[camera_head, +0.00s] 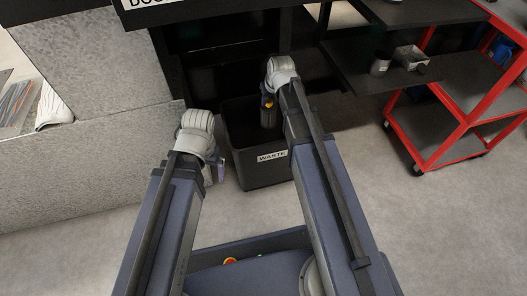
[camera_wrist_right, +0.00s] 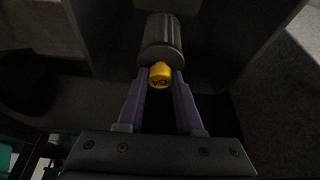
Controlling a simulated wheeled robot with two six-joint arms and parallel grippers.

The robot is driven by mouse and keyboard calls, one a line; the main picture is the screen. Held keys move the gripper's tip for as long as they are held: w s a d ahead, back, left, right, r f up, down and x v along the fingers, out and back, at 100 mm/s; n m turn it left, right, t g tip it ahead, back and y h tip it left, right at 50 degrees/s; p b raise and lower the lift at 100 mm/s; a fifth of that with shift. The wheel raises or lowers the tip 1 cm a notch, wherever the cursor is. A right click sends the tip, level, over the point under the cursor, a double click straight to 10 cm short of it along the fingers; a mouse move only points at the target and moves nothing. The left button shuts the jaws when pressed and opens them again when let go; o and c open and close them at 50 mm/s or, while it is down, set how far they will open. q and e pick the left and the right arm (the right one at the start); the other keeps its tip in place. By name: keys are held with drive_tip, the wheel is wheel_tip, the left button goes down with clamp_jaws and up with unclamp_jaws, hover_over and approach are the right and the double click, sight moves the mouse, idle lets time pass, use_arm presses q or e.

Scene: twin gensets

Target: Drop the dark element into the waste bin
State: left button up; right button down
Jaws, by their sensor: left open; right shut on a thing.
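The waste bin (camera_head: 262,178) is a dark open box with a white label reading WASTE, standing on the floor in the middle of the head view. My right gripper (camera_head: 268,100) is over the bin's opening. It is shut on the dark element (camera_head: 268,118), a dark ribbed cylinder with a yellow cap. In the right wrist view the element (camera_wrist_right: 160,42) hangs beyond the fingertips, with its yellow cap between the two fingers (camera_wrist_right: 158,80). My left gripper (camera_head: 216,166) is open and empty, to the left of the bin. Its fingers are partly hidden by the wrist.
A red cart (camera_head: 452,125) with dark shelves stands at the right. A grey speckled block (camera_head: 95,150) stands at the left. The floor right of the bin is clear.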

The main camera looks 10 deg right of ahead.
drive_tip(key=shift+c, duration=2.4)
unclamp_jaws()
drive_tip(key=p+v, duration=0.7)
drive_tip(key=v, duration=0.1)
drive_tip(key=shift+w+f, duration=0.1)
drive_tip(key=s+a+n+g+h, duration=0.1)
drive_tip(key=s+a+g, duration=0.1)
drive_tip(key=s+a, duration=0.4)
drive_tip(key=s+a+f+n+g, duration=0.1)
drive_tip(key=s+a, duration=0.6)
drive_tip(key=s, duration=0.7)
drive_tip(key=shift+s+a+f+n+g+h, duration=0.2)
drive_tip(key=shift+n+g+h, duration=0.25)
drive_tip(key=shift+g, duration=0.45)
